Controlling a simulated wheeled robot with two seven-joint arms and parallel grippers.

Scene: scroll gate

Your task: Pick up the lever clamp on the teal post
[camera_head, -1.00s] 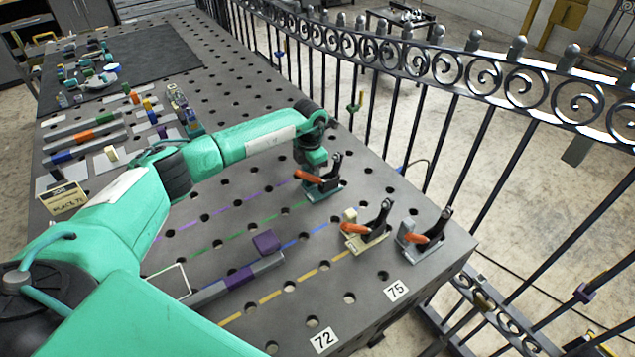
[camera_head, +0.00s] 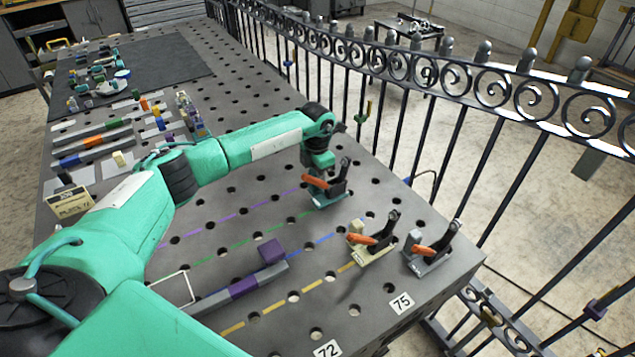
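My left arm reaches in from the left, and its gripper (camera_head: 320,168) points down at the lever clamp (camera_head: 331,190) farthest back of three at the table's right edge. This clamp has an orange grip, a dark upright lever and a teal-grey base. The gripper is right over or against its left rear part. The fingertips are too small and hidden to show whether they are open or touching it. A teal post cannot be told apart from my teal gripper there. My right gripper is not in view.
A clamp on a cream base (camera_head: 372,242) and one on a grey base (camera_head: 432,250) stand nearer the front. A dark iron railing (camera_head: 470,85) runs along the right side of the perforated table.

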